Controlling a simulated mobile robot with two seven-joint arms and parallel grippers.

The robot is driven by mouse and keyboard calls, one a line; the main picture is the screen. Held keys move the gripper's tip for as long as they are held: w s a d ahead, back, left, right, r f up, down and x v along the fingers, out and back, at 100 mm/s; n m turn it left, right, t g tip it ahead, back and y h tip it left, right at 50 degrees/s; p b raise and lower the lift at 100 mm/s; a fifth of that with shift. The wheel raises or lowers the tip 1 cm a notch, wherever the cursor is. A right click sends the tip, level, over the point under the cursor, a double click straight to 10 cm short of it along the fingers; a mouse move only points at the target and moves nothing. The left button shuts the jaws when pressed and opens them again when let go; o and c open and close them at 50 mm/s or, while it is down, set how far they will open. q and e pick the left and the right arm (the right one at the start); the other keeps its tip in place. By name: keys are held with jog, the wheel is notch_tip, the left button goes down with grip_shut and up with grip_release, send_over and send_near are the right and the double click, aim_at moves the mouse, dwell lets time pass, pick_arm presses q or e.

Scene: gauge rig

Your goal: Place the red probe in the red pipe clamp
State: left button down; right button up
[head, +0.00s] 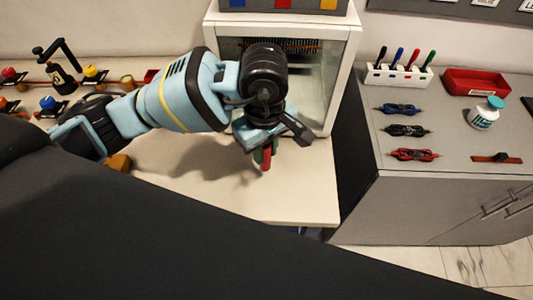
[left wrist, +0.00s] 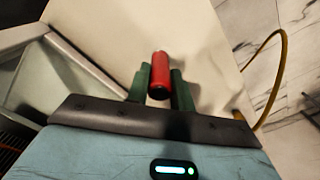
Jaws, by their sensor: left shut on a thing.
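My left gripper (head: 263,152) is over the pale table. It is shut on the red probe (head: 267,158), which points down from it, partly hidden by the fingers. In the left wrist view the red probe (left wrist: 160,75) sits between the two green fingers of the gripper (left wrist: 161,88). I cannot pick out the red pipe clamp for certain. A small red part (head: 150,75) shows behind my left arm at the back left, mostly hidden. My right gripper is not in view.
A white-framed cabinet (head: 352,55) stands just behind my left gripper. Coloured valve fittings (head: 47,103) are at the left. Bare table lies below the gripper.

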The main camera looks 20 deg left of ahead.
aim_at(267, 157)
pick_arm(q)
jog(key=shift+w+f, duration=0.15)
jog(key=shift+w, duration=0.25)
jog(key=shift+f, duration=1.6)
jog(key=shift+f, duration=0.15)
jog(key=c, duration=1.2)
grip_release()
